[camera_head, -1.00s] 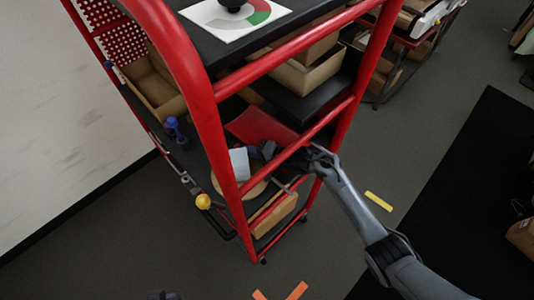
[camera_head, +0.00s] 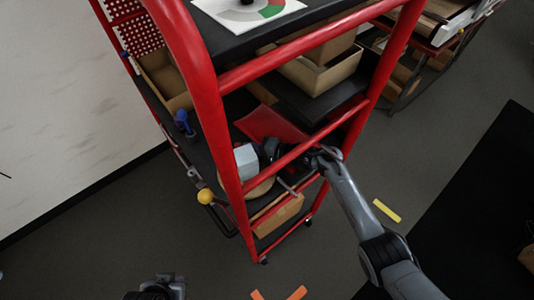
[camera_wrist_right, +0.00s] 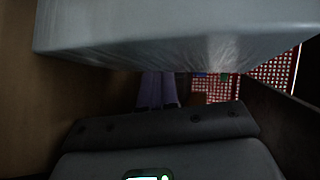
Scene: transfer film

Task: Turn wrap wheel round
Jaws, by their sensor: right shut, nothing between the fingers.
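A round tan disc (camera_head: 259,189), partly hidden, shows low in the red rack; I cannot tell if it is the wrap wheel. A pale grey-blue block (camera_head: 246,161) is above it. My right arm reaches through the rack's side from the right. My right gripper (camera_head: 270,152) is shut and empty close beside the block; I cannot tell if they touch. In the right wrist view a pale slab (camera_wrist_right: 180,28), seemingly the block, fills the top. My left gripper (camera_head: 158,290) is only partly visible at the bottom edge, and its fingers are unclear.
The rack's red side bars (camera_head: 290,158) surround my right forearm. A yellow ball knob (camera_head: 205,196) sticks out at the rack's left. A blue-topped item (camera_head: 183,122) and open cardboard boxes (camera_head: 318,72) stand on the shelves. The floor right of the rack has free room.

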